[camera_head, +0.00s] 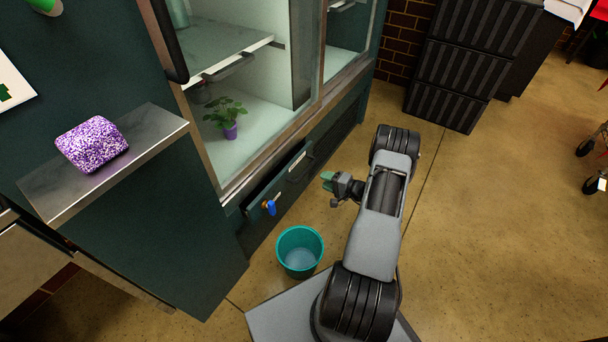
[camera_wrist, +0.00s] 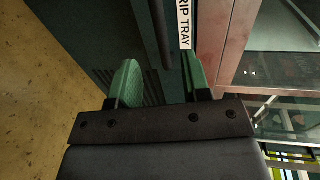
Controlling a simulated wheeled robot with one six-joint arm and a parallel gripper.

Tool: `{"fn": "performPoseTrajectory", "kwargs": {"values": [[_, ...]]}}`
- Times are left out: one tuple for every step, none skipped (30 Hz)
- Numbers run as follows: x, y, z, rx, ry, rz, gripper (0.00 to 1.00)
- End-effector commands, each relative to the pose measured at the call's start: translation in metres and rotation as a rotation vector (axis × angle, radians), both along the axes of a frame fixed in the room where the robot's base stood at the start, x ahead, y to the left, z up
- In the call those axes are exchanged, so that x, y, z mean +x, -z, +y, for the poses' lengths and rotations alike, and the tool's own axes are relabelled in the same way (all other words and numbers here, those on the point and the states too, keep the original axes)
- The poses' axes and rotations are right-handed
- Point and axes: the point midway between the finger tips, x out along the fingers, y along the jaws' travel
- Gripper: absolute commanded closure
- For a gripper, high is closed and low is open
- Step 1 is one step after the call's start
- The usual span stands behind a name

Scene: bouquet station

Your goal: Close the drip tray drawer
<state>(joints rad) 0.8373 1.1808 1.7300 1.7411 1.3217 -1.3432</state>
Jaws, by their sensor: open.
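The drip tray drawer (camera_head: 282,186) is a dark green front low on the glass-fronted cabinet, with a pale label on it. It appears to stand a little out from the cabinet base; how far is hard to tell. In the wrist view, its label (camera_wrist: 186,22) reads "RIP TRAY", partly cut off, and a dark handle bar (camera_wrist: 161,35) lies beside it. My gripper (camera_head: 327,181) is in front of the drawer, to its right in the head view, apart from it. In the wrist view, its green fingers (camera_wrist: 160,82) are spread, with nothing between them.
A blue tap (camera_head: 270,208) sticks out at the drawer's lower left. A teal bucket (camera_head: 300,251) stands on the floor below it. A potted plant (camera_head: 230,131) is inside the cabinet. Black stacked crates (camera_head: 459,70) stand at the back.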

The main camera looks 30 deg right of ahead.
Motion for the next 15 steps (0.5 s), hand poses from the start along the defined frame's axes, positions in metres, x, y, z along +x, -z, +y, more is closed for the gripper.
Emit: {"fn": "performPoseTrajectory", "kwargs": {"values": [[0.009,0.005,0.006,-0.002,-0.004,0.0,0.56],[0.015,0.007,0.009,0.0,-0.005,0.001,0.56],[0.021,0.008,0.013,-0.001,-0.004,0.001,0.56],[0.026,0.01,0.016,0.0,-0.005,0.0,0.56],[0.032,0.011,0.019,0.0,-0.004,0.0,0.56],[0.038,0.013,0.023,0.0,-0.005,0.001,0.56],[0.043,0.014,0.025,0.001,-0.004,0.002,0.56],[0.047,0.015,0.028,0.001,-0.003,0.002,0.56],[0.053,0.016,0.031,-0.001,-0.004,0.001,0.56],[0.057,0.017,0.033,0.0,-0.003,0.001,0.56],[0.061,0.018,0.035,0.001,-0.003,0.002,0.56],[0.066,0.019,0.038,0.001,-0.004,0.002,0.56],[0.069,0.019,0.04,0.002,-0.003,0.002,0.56],[0.073,0.02,0.042,0.001,-0.002,0.002,0.56],[0.077,0.021,0.044,0.001,-0.002,0.002,0.56]]}}
